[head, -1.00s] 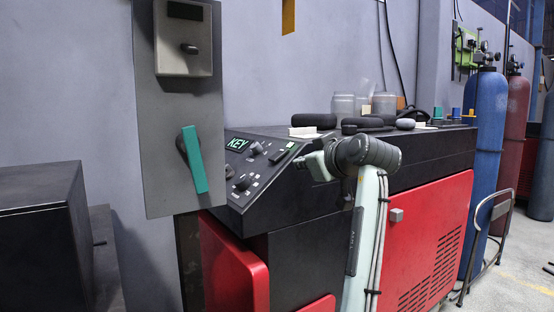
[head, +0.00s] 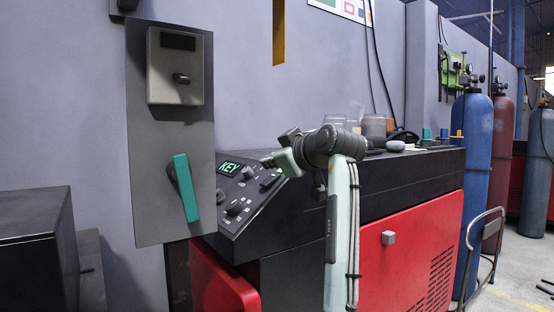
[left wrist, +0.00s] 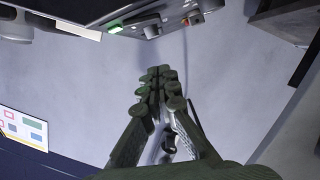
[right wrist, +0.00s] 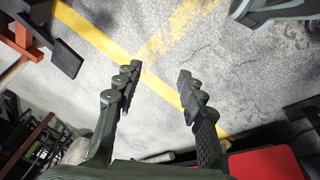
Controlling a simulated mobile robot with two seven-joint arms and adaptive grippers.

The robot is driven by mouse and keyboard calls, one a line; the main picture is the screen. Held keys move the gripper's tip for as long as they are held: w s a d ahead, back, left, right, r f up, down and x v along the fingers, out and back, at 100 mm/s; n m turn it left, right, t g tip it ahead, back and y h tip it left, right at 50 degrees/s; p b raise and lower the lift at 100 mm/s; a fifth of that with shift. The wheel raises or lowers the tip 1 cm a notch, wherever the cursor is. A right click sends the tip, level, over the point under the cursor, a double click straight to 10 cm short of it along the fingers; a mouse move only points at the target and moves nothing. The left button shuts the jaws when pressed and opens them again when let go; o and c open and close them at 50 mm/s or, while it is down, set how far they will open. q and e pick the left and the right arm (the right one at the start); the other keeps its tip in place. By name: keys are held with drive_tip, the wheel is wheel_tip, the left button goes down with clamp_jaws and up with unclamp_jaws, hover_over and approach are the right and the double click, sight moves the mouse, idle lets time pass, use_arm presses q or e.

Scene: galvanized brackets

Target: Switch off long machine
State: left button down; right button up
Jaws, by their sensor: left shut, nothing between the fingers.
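The long machine (head: 400,222) is black on top with red side panels. Its sloped control panel (head: 236,208) has a lit green display (head: 229,168) reading KEY, with several dark knobs and small buttons. My left gripper (head: 272,160) is shut and empty, close by the upper right of the control panel and partly in front of it; I cannot tell whether it touches. In the left wrist view its fingertips (left wrist: 160,78) meet, and dark equipment with a green patch (left wrist: 115,28) shows at the top. My right gripper (right wrist: 158,82) is open and empty above the floor.
A grey wall plate (head: 150,215) with a green lever (head: 185,187) and a switch box (head: 174,88) stands left of the controls. Jars and dark rings lie on the machine top. Gas cylinders (head: 470,190) stand at right. Yellow-marked floor (right wrist: 150,50) lies below the right gripper.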

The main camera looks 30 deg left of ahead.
sight(270, 180)
use_arm(q)
drive_tip(key=x, duration=0.5)
drive_tip(key=shift+w+a+f+p, duration=0.1)
drive_tip(key=shift+w+f+p, duration=0.15)
drive_tip(key=shift+p, duration=0.15)
drive_tip(key=shift+w+d+f, duration=0.2)
drive_tip(key=shift+f, duration=0.25)
drive_tip(key=shift+w+d+f, duration=0.15)
drive_tip(key=shift+w+f, duration=0.1)
drive_tip(key=shift+f, duration=0.25)
drive_tip(key=shift+w+d+f, duration=0.1)
drive_tip(key=shift+w+f, duration=0.15)
drive_tip(key=shift+f, duration=0.3)
use_arm(e)
drive_tip(key=s+d+f, duration=0.1)
drive_tip(key=s+f, duration=0.2)
drive_tip(key=f, duration=0.2)
drive_tip(key=shift+g, duration=0.3)
drive_tip(key=shift+s+f, duration=0.1)
